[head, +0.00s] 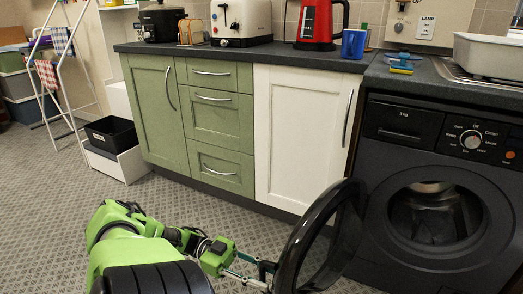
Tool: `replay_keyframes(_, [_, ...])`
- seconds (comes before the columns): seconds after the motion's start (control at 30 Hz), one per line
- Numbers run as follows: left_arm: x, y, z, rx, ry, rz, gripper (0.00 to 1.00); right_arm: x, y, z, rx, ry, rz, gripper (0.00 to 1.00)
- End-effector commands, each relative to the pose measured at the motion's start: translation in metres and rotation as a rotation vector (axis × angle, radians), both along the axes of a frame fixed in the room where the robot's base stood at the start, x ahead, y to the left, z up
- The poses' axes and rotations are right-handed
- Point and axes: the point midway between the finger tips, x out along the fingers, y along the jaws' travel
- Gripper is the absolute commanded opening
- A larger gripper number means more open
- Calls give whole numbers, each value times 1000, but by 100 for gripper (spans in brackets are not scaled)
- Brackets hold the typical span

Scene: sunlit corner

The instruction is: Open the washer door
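The black washer (386,240) stands at the right under the dark counter. Its round door (359,207), a black ring with a clear middle, stands swung out to the left of the machine. The round opening (435,215) is uncovered and the metal drum shows inside. My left gripper (266,277), on the green arm from the lower left, is at the outer left edge of the door ring. Its two fingers look spread apart, with nothing seen between them. Their tips are close to the rim; I cannot tell whether they touch it. My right gripper is not in view.
Green drawers (220,118) and a white cupboard door (300,135) lie behind the washer door. A red kettle (317,22), a blue mug (353,44) and a sponge (402,69) stand on the counter. A black-topped bin (112,133) and drying rack (62,100) are at left. The patterned floor between is clear.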

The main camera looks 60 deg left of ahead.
Motion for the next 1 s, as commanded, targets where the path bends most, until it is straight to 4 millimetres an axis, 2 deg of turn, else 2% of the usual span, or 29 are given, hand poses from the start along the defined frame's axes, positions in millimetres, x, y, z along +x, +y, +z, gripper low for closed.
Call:
replay_keyframes(0.17, [-4, 8, 0, 2, 0, 3, 30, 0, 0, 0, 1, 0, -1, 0])
replay_keyframes(0.4, [-23, 38, -1, 3, -1, 5, 30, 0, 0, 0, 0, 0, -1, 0])
replay_keyframes(0.6, [-35, 56, -1, 2, -1, 4, 30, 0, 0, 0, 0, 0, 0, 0])
replay_keyframes(1.0, [-41, 63, 0, -1, 1, 0, 30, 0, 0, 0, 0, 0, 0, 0])
